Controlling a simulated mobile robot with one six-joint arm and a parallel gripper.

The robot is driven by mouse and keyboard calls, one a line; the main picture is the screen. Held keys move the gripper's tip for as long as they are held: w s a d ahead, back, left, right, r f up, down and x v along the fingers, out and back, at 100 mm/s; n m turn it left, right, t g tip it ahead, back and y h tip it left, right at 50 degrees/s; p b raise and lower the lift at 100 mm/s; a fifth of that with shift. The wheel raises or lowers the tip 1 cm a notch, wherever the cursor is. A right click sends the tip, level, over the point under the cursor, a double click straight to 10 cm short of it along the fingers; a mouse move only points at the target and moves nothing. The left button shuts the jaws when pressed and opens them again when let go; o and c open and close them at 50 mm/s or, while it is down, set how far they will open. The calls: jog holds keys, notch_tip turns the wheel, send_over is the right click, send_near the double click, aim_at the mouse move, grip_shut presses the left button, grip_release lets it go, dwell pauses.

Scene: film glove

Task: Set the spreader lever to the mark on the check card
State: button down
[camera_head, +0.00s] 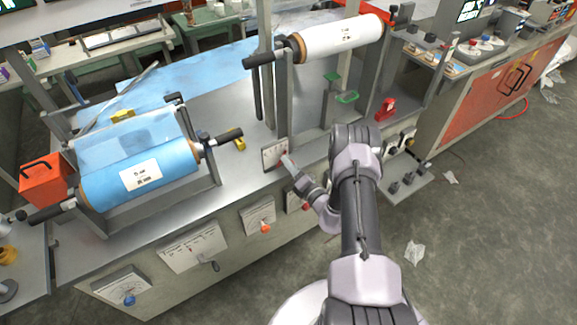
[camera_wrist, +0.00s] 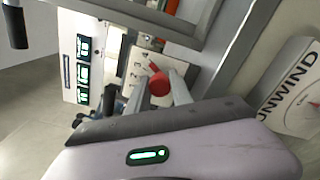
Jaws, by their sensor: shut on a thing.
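The lever's exact setting cannot be read. I cannot tell which plate is the check card.
A blue film roll (camera_head: 140,177) lies at the left and a white roll (camera_head: 341,38) at the top. The front panel has an orange knob (camera_head: 265,228), a grey lever (camera_head: 214,266) and a blue knob (camera_head: 129,300). An UNWIND plate (camera_wrist: 295,90) is at right.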

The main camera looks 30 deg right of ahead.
dwell(0.4)
jog(key=c, duration=1.1)
grip_release()
jog(key=shift+f, duration=0.1)
jog(key=shift+c, duration=0.2)
jog(key=s+p, duration=0.4)
jog(key=s, duration=1.3)
jog(key=shift+s+d, duration=0.2)
jog(key=shift+d, duration=0.15)
